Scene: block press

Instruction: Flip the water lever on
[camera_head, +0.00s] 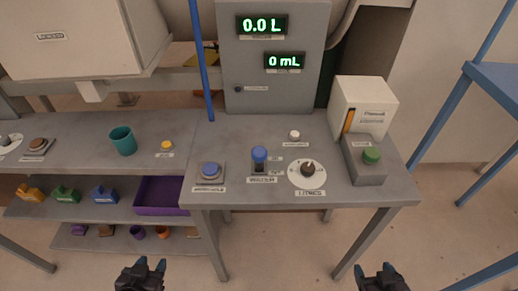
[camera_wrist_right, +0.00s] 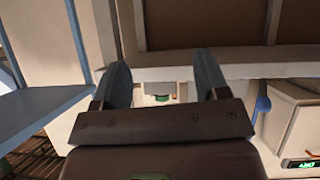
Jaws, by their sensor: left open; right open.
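A blue-topped lever (camera_head: 260,155) stands in a dark slot near the middle of the grey table, with small labels beside and below it. It looks like the water lever, though the labels are too small to read surely. My left gripper (camera_head: 141,268) is open and empty at the bottom of the head view, in front of and left of the lever. My right gripper (camera_head: 383,270) is open and empty, in front of and right of it. The right wrist view shows my right gripper's spread fingers (camera_wrist_right: 163,82) with nothing between them.
The grey table (camera_head: 232,131) also bears a blue button (camera_head: 210,170), a dial (camera_head: 308,172), a white button (camera_head: 294,134) and a green button (camera_head: 371,156). The display panel (camera_head: 275,90) reads 0.0 L and 0 mL. A teal cup (camera_head: 123,140) stands left. A blue pole (camera_head: 201,65) rises behind.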

